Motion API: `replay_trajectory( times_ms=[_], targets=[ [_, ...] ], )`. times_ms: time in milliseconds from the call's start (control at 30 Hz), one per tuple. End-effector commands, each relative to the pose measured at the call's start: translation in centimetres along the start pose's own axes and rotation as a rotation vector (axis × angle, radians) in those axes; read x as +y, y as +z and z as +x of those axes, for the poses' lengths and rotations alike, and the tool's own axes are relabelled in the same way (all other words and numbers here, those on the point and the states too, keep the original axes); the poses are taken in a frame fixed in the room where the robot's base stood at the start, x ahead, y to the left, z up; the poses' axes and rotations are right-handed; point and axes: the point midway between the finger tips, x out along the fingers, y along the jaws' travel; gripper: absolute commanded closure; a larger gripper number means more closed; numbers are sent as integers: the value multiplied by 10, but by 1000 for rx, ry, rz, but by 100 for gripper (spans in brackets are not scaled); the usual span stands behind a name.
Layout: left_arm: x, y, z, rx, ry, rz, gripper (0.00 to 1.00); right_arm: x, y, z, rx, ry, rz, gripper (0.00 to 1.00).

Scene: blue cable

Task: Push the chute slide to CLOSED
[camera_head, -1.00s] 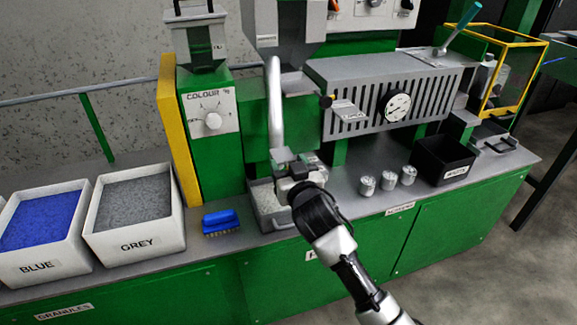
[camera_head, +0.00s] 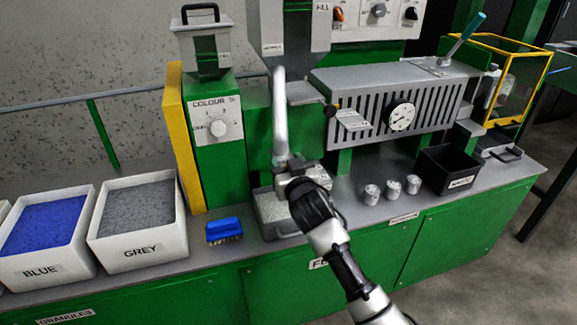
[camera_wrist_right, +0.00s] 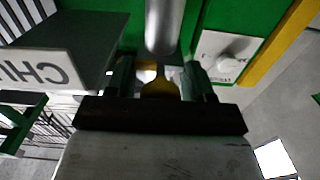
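The chute slide is not clear to me in the head view. In the right wrist view a white label (camera_wrist_right: 45,68) reading "CH…" upside down is on a dark block at the left. My right gripper (camera_head: 288,167) is below and left of the knob, apart from it, by the lower end of a grey pipe (camera_head: 280,110). In the wrist view its fingers (camera_wrist_right: 160,80) stand apart, with a yellow thing visible between them. My left gripper is not in view.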

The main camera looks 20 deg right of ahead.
Motion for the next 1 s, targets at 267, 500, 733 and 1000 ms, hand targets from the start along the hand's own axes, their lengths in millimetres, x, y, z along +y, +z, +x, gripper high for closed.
replay_trajectory(
  times_ms=[267, 500, 733, 1000],
  targets=[
    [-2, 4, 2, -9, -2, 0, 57, 1, -2, 0, 4, 1, 1, 40],
    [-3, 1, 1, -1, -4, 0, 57, 0, -1, -19, 1, 1, 3, 40],
    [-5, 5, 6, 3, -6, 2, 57, 0, -1, -66, 0, 0, 3, 40],
    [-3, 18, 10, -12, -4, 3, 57, 0, -1, -102, 2, 1, 2, 40]
  ],
)
